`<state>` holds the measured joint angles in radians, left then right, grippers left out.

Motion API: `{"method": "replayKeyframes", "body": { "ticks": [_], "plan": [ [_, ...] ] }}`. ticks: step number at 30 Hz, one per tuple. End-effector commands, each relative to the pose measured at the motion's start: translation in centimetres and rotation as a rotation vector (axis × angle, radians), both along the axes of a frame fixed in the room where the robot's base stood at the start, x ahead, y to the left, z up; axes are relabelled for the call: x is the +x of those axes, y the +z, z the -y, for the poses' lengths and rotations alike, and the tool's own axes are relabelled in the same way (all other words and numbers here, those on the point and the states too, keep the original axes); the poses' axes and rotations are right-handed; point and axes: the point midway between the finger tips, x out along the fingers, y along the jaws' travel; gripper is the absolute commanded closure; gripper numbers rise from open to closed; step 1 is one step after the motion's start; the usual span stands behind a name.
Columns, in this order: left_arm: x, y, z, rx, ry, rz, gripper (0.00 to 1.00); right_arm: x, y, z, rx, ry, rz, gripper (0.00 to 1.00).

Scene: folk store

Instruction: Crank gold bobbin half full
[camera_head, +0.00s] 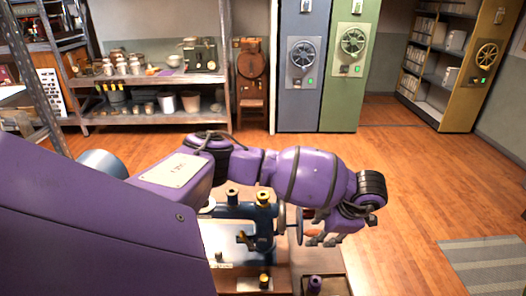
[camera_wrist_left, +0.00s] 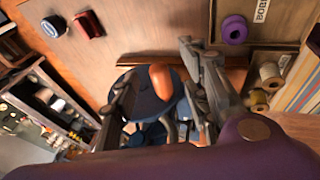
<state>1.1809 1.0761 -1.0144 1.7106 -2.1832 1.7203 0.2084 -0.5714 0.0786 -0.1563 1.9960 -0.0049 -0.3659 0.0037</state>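A dark blue winding machine (camera_head: 233,214) stands on a wooden base. Two gold-coloured parts, apparently bobbins (camera_head: 263,197), sit upright on its top. Its hand wheel (camera_head: 295,226) is on the right side. In the left wrist view, the crank's orange-brown wooden knob (camera_wrist_left: 162,78) stands out from the blue wheel (camera_wrist_left: 145,95). My left gripper (camera_head: 322,239) is at the wheel, with its fingers apart on either side of the knob; gaps show, so it is open. A smaller gold bobbin (camera_head: 264,280) stands on the base's front. How much thread any bobbin holds is unclear. My right gripper is not in view.
A purple spool (camera_wrist_left: 235,30) lies in a wooden tray (camera_wrist_left: 275,46) beside the machine. Red (camera_wrist_left: 88,25) and blue (camera_wrist_left: 54,26) spools are on the other side. Shelves (camera_head: 150,80) and lockers (camera_head: 303,70) line the back wall. The wooden floor between is clear.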

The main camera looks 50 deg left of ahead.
Motion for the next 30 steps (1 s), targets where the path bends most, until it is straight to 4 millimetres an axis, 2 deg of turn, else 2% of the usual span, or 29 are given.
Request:
{"method": "replayKeyframes", "body": {
  "ticks": [6, 14, 23, 30],
  "plan": [
    [0.0, 0.0, 0.0, 0.001, 0.001, 0.001, 0.58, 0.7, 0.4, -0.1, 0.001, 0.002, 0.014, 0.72],
    [0.0, 0.2, 0.0, 0.0, 0.0, 0.002, 0.58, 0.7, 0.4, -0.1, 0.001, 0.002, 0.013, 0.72],
    [0.1, 2.4, 0.9, 0.0, 0.0, 0.005, 0.58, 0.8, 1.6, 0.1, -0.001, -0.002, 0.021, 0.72],
    [0.0, 4.1, 1.7, 0.0, 0.001, 0.006, 0.58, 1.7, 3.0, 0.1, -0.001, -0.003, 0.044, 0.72]
  ]
}}
